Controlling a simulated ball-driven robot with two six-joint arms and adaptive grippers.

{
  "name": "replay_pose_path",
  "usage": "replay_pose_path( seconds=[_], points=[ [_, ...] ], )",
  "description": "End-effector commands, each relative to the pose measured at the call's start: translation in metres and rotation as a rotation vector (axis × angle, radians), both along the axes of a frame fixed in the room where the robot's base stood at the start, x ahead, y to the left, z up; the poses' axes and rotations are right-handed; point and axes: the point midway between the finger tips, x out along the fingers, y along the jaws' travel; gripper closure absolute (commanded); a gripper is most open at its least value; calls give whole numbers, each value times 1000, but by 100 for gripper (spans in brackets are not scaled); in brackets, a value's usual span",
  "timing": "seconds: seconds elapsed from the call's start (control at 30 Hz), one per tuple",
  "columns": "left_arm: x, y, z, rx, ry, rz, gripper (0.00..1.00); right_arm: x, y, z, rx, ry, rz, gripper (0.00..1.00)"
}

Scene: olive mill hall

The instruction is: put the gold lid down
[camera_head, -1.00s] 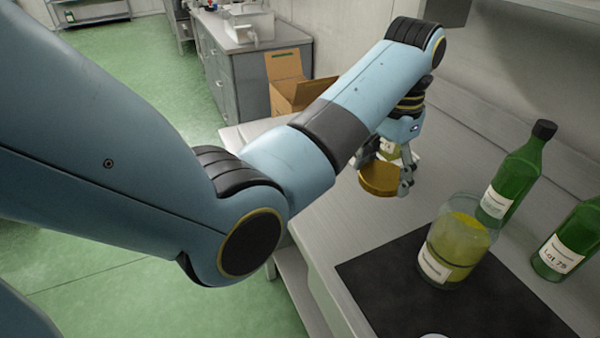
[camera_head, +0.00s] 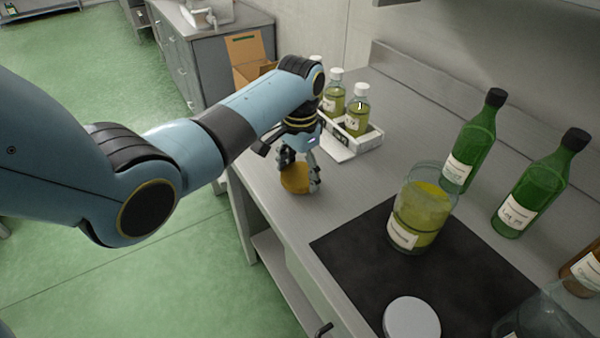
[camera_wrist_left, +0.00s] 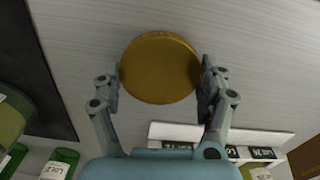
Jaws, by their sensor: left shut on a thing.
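The gold lid (camera_head: 295,178) is round and flat. My left gripper (camera_head: 301,180) is shut on it, over the bare bench near its left edge. In the left wrist view the gold lid (camera_wrist_left: 160,68) sits between the two fingers of my left gripper (camera_wrist_left: 161,84), with its flat face showing. I cannot tell whether the lid touches the bench or is just above it. My right gripper is in neither view.
An open glass jar (camera_head: 422,212) of yellow-green liquid stands on a black mat (camera_head: 345,252). A grey-white disc (camera_head: 411,318) lies at the mat's front. Green bottles (camera_head: 472,145) stand to the right. A white rack (camera_head: 362,143) with small bottles is behind my gripper.

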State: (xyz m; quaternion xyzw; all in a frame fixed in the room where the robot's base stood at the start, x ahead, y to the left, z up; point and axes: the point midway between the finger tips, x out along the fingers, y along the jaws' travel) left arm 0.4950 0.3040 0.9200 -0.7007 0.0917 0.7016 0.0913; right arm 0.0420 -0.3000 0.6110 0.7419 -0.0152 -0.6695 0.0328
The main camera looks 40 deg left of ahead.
Motion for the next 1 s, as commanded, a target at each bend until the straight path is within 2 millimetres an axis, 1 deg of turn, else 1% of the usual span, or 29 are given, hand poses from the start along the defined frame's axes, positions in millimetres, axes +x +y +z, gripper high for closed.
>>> replay_pose_path(
  seconds=[0.03, 0.1, 0.43, 0.47, 0.63, 0.9, 1.0],
  points=[
    [0, 0, -6, 0, 0, 0, 53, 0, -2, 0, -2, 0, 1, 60],
    [0, 0, -11, 0, 0, -1, 53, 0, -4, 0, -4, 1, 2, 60],
    [1, 0, -14, 0, -2, -1, 53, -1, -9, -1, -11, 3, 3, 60],
    [1, 0, -15, 0, -2, -1, 23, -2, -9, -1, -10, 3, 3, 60],
    [1, 0, -14, 0, -2, -1, 1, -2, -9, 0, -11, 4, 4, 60],
    [1, 0, -13, 0, -2, -1, 1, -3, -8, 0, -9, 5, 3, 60],
    [1, 0, -8, 0, -2, -1, 1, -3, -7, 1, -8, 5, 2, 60]
  ],
)
